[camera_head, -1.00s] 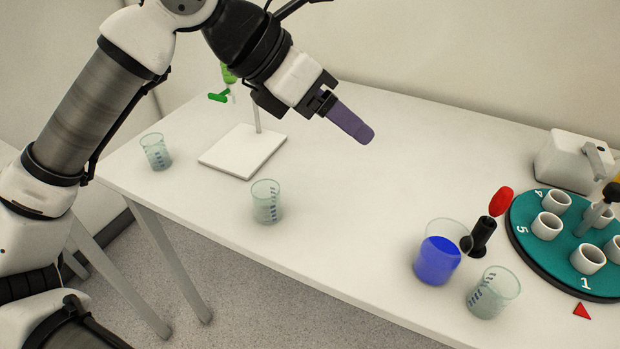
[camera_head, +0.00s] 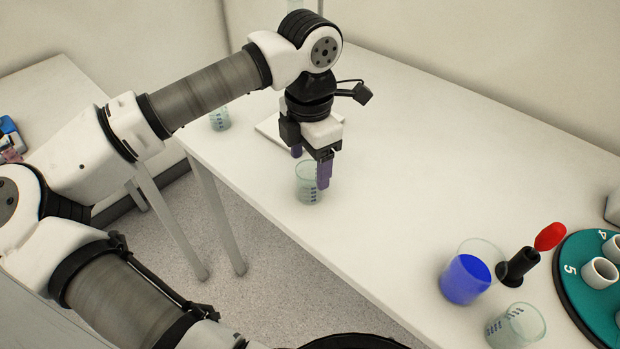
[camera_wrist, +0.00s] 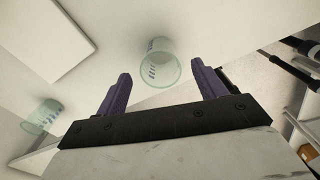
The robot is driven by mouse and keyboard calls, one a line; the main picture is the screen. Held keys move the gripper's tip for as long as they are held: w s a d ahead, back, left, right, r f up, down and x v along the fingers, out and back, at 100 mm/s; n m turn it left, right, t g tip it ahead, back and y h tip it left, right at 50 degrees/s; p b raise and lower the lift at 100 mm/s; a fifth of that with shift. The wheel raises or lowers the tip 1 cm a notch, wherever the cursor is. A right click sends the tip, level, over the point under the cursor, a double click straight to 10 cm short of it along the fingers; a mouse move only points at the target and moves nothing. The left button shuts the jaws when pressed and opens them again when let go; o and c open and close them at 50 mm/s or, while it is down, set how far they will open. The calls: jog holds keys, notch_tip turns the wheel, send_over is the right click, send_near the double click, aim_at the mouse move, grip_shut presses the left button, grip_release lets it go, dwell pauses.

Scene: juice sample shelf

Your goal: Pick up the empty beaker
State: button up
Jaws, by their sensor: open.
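A clear, empty beaker (camera_head: 308,186) with blue marks stands near the table's front edge. My gripper (camera_head: 311,164) points down with its purple fingers apart, directly above or around this beaker's top; one finger overlaps it in the head view. In the wrist view the beaker (camera_wrist: 160,66) shows between the open fingers, beyond their tips, and nothing is held. A second empty beaker (camera_head: 219,119) stands at the table's left end, also seen in the wrist view (camera_wrist: 42,115). A third empty beaker (camera_head: 514,326) stands at lower right, beside a beaker of blue liquid (camera_head: 466,280).
The white stand base (camera_head: 268,129) lies behind my gripper, partly hidden; it also shows in the wrist view (camera_wrist: 40,38). A black holder with a red top (camera_head: 521,264) and a green turntable (camera_head: 576,292) with white cups are at right. The table's middle is clear.

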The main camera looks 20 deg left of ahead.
aim_at(310, 169)
jog(key=shift+f+p, duration=0.95)
jog(key=shift+f, duration=1.7)
jog(key=c, duration=1.1)
jog(key=shift+o, duration=0.2)
